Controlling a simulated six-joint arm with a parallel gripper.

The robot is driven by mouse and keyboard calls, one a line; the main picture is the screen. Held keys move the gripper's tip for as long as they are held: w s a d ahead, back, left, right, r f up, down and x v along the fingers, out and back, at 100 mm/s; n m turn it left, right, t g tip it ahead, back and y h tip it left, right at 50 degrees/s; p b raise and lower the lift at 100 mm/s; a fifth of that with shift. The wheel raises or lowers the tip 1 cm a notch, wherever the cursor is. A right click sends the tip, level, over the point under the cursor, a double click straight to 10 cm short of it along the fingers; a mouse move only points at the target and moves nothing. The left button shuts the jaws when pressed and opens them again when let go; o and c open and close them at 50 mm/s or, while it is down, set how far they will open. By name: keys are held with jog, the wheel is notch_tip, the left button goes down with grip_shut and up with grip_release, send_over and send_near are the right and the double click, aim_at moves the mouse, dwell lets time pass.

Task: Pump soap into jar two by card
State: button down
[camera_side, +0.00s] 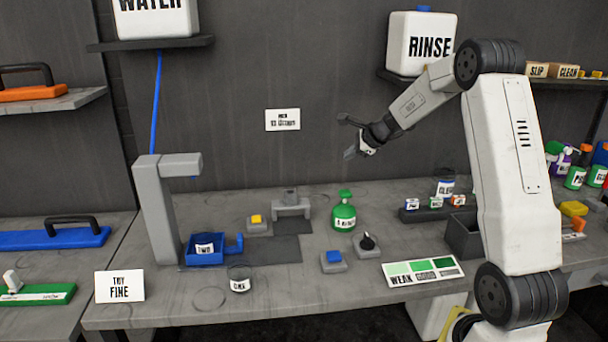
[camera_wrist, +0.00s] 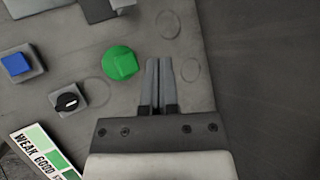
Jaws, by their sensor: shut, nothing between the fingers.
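A green pump bottle (camera_side: 344,214) stands upright at the middle of the bench; its top shows in the wrist view (camera_wrist: 120,62). Jar two (camera_side: 205,247) sits in a blue holder (camera_side: 206,259) under the grey spout stand (camera_side: 158,200). Jar one (camera_side: 239,279) stands on the bench in front of it. A white card (camera_side: 282,120) on the back wall has print too small to read fully. Another card (camera_side: 120,286) reads "TRY FINE". My gripper (camera_side: 350,153) is shut and empty, raised above the bench behind the bottle; its fingers also show in the wrist view (camera_wrist: 158,70).
A black knob (camera_side: 367,242), a blue button (camera_side: 334,258) and a yellow button (camera_side: 256,219) stand near the bottle. The WEAK/GOOD colour chart (camera_side: 423,270) lies at the front edge. A grey bin (camera_side: 463,235) stands right. Bare bench lies between bottle and wall.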

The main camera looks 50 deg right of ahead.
aim_at(345, 191)
jog(key=shift+f, duration=0.15)
dwell(0.3)
jog(key=shift+f, duration=4.3)
jog(key=shift+f, duration=1.35)
dwell(0.6)
jog(key=shift+r, duration=1.35)
